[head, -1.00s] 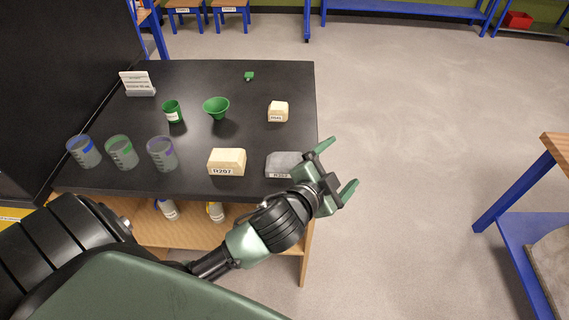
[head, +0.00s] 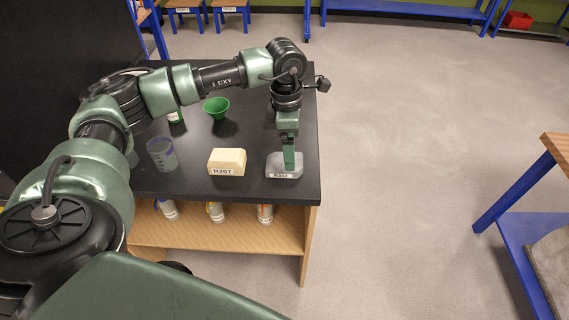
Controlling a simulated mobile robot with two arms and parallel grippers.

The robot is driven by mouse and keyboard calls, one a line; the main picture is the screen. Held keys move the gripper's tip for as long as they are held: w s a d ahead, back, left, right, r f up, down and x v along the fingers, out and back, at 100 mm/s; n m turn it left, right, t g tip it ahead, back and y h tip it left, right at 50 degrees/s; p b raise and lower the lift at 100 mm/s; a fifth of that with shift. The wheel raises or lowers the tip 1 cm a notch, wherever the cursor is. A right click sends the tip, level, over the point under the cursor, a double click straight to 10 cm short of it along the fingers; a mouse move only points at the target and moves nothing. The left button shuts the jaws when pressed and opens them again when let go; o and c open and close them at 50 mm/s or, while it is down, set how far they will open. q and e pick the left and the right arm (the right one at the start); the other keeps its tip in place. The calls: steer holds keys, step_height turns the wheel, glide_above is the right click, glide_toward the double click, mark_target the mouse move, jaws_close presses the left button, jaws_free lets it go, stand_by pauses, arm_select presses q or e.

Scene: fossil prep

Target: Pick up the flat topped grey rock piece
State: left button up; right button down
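The flat topped grey rock piece (head: 274,166), with a label on its front, lies near the front right corner of the black table. My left gripper (head: 289,168) points straight down at it, with a green finger in front of part of its top. I see the fingers nearly in line, so the far finger and the gap between them are hidden. Whether the finger touches the rock is not clear. My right gripper is not in view.
A clear beaker (head: 161,154) and a green funnel (head: 216,106) stand further left and back on the black table (head: 250,187). Floor right of the table is clear.

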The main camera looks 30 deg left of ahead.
mark_target(275, 168)
arm_select(q)
steer(key=shift+a+r+y, duration=0.15)
steer(key=shift+a+y, duration=0.25)
steer(key=shift+a, duration=0.6)
steer(key=shift+s+a+f, duration=0.1)
steer(key=shift+a+f, duration=0.05)
steer(key=shift+f, duration=0.1)
steer(key=f+p, duration=0.1)
steer(key=f, duration=0.1)
steer(key=f+p, duration=0.1)
steer(key=f, duration=0.1)
steer(key=f+p, duration=0.1)
steer(key=f, duration=0.1)
steer(key=shift+w+f, duration=0.2)
steer(key=shift+w, duration=0.15)
steer(key=shift+f, duration=0.35)
steer(key=c, duration=1.8)
steer(key=shift+w+r, duration=0.1)
jaws_close()
